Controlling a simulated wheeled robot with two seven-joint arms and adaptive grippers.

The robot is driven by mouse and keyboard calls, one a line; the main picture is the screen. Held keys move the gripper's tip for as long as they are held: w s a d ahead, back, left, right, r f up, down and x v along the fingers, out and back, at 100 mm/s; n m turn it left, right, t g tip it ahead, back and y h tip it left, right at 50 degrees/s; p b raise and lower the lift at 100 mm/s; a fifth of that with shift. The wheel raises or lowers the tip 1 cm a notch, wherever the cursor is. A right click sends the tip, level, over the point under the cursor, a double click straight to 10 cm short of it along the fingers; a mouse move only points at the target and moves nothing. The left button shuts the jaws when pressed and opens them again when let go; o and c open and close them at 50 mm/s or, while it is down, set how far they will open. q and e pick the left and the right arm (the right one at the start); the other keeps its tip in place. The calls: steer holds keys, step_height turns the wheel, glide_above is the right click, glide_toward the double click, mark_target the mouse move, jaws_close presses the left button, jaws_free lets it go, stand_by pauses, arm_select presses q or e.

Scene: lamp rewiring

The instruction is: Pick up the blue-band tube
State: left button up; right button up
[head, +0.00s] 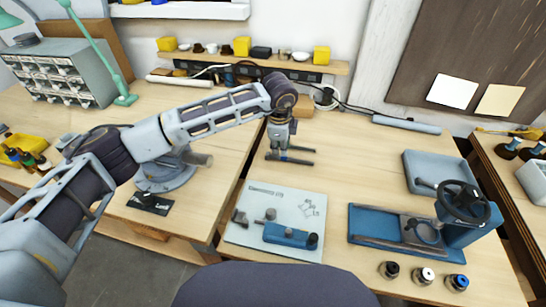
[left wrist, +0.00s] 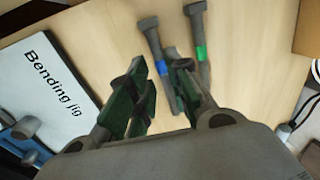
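The blue-band tube (left wrist: 158,62) is a grey tube with a wider end and a blue band, lying on the wooden bench. A similar green-band tube (left wrist: 198,45) lies beside it, to the right in the left wrist view. In the head view the two tubes are small and their bands cannot be made out. My left gripper (head: 279,147) points down over the tubes. Its dark green finger pads (left wrist: 155,70) are apart, with the blue-band tube showing between them, closer to the right finger. Contact cannot be told. My right gripper is out of view.
The bending jig plate (head: 245,203) with a blue tool (head: 290,236) lies in front of the gripper. A blue press with a handwheel (head: 462,197) and a grey tray (head: 435,178) stand to the right. A grey-blue bar (head: 406,124) lies at the back.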

mark_target(279, 156)
arm_select(q)
steer(key=shift+w+a+f+p, duration=0.1)
steer(key=shift+w+f+p, duration=0.05)
steer(key=shift+f, duration=0.5)
steer(key=shift+w+a+f+p, duration=0.1)
steer(key=shift+a+f+p, duration=0.05)
steer(key=shift+f, duration=0.45)
steer(key=shift+w+a+f+p, duration=0.1)
steer(key=shift+w+f+p, duration=0.05)
steer(key=shift+f, duration=0.5)
steer(key=shift+w+f, duration=0.15)
steer(key=shift+f, duration=0.5)
jaws_close()
